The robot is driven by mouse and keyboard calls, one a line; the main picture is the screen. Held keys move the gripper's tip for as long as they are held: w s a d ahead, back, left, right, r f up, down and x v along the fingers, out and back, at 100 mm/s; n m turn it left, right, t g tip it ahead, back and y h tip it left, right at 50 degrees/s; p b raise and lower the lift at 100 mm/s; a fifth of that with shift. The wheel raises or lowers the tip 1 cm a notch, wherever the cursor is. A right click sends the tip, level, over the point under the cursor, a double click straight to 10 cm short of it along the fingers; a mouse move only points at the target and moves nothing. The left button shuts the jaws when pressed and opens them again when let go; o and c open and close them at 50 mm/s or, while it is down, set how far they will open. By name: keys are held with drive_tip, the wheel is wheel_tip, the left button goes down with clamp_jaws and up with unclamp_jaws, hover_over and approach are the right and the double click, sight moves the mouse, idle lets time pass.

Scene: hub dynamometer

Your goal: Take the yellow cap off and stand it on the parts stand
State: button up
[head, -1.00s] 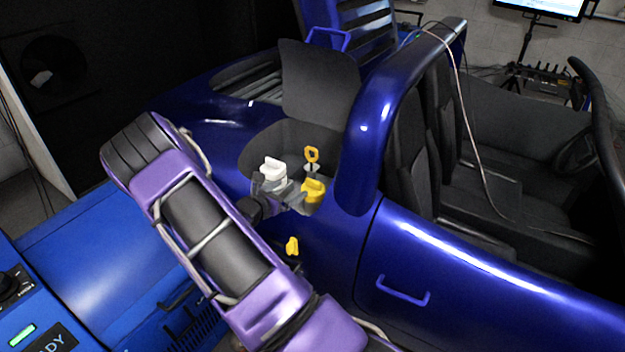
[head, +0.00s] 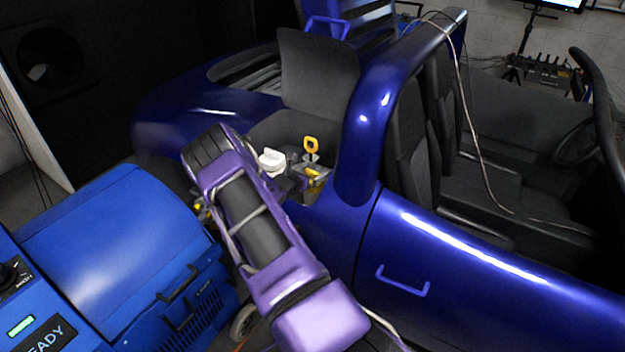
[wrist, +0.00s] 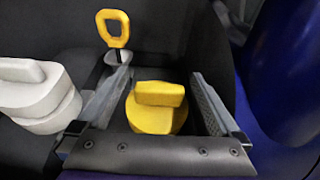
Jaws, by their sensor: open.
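The yellow cap (head: 313,178) sits in the open bay of the blue car, partly hidden by my gripper in the head view. In the wrist view the yellow cap (wrist: 157,110) has a raised grip bar and lies between my fingers. My gripper (wrist: 160,77) is open, with one grey finger on each side of the cap and visible gaps. I cannot tell how far down the fingers reach. I cannot make out the parts stand in either view.
A white cap (wrist: 40,98) is close to my left finger; it also shows in the head view (head: 272,161). A yellow loop handle (wrist: 113,28) stands just behind the yellow cap. The bay is tight beside the blue bodywork (head: 370,115). A blue machine (head: 115,235) stands at left.

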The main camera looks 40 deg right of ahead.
drive_tip(key=shift+x, duration=1.45)
drive_tip(key=shift+f, duration=0.1)
drive_tip(key=c, duration=1.3)
